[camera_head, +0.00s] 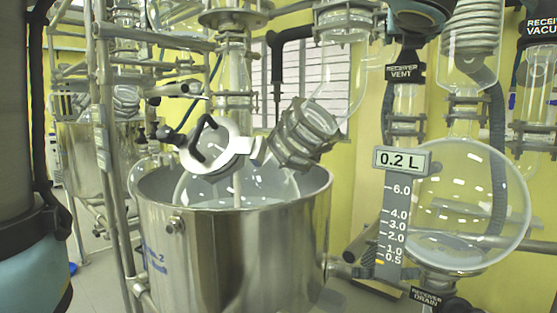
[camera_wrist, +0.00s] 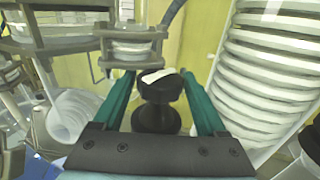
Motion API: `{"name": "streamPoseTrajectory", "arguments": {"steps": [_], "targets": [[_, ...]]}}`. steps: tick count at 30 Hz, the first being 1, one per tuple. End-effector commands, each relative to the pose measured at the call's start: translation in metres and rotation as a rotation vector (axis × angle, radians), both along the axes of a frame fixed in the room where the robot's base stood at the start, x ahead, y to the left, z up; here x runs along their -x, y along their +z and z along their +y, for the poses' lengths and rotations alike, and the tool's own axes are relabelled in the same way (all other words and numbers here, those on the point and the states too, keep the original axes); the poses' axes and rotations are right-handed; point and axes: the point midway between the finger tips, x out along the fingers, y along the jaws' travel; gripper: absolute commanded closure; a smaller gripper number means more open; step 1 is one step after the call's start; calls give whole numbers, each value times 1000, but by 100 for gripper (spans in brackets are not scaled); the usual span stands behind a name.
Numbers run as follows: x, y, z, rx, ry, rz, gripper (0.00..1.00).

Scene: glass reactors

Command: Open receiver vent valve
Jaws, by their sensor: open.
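The black "RECEIVER VENT" label (camera_head: 404,72) hangs at the upper right in the head view, on the glass neck above the round receiver flask (camera_head: 465,200). In the wrist view a black valve knob (camera_wrist: 160,90) with a white mark on top stands between the two teal fingers of my gripper (camera_wrist: 159,80). The fingers are open, one on each side of the knob, with a visible gap on both sides.
A coiled glass condenser (camera_wrist: 270,75) stands close to the right finger. A clamped glass flange (camera_wrist: 130,45) is just beyond the left finger. In the head view, a "RECEIVER VACUUM" label (camera_head: 541,28) is at far right and a steel vessel (camera_head: 240,255) stands at centre.

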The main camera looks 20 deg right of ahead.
Motion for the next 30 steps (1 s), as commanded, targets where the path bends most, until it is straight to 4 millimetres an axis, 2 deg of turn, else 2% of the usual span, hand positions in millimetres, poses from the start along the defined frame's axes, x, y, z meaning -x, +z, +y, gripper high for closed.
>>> {"name": "streamPoseTrajectory", "arguments": {"steps": [15, 30], "targets": [[-1, -6, 1, 1, -303, -1, 26], [-1, -6, 0, 1, -465, 0, 26]]}}
